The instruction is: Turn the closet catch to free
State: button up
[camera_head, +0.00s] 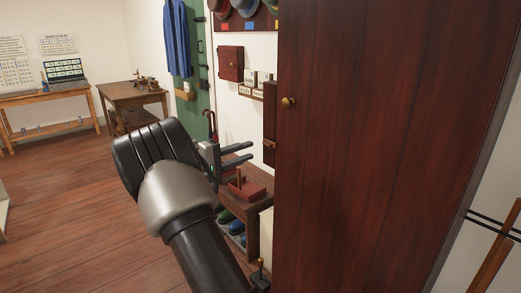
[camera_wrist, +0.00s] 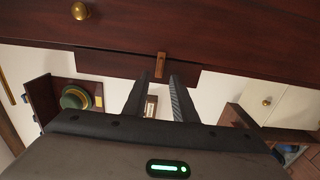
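The closet (camera_head: 390,130) is a tall dark red-brown wooden front with a round brass knob (camera_head: 288,102); the knob also shows in the wrist view (camera_wrist: 80,11). Its catch (camera_head: 269,144) is a small lighter brown bar on a narrow dark strip beside the closet's left edge. In the wrist view the catch (camera_wrist: 160,65) lies across that strip, its upper end by the closet edge. My gripper (camera_head: 251,152) is just left of the catch in the head view. Its fingers (camera_wrist: 158,82) are open and empty, with the catch ahead of the gap between the tips. Contact is not visible.
A low bench (camera_head: 250,203) with a red tray-like object (camera_head: 246,187) stands below my gripper. A small red wall cabinet (camera_head: 230,64) and a hat rack (camera_head: 247,22) hang above. A green door (camera_head: 201,108) is behind. The floor at left (camera_head: 60,215) is clear.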

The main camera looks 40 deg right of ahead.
aim_at(268, 144)
jog(key=d, duration=0.7)
jog(key=shift+w+b, duration=0.3)
jog(key=shift+b, duration=0.05)
grip_shut()
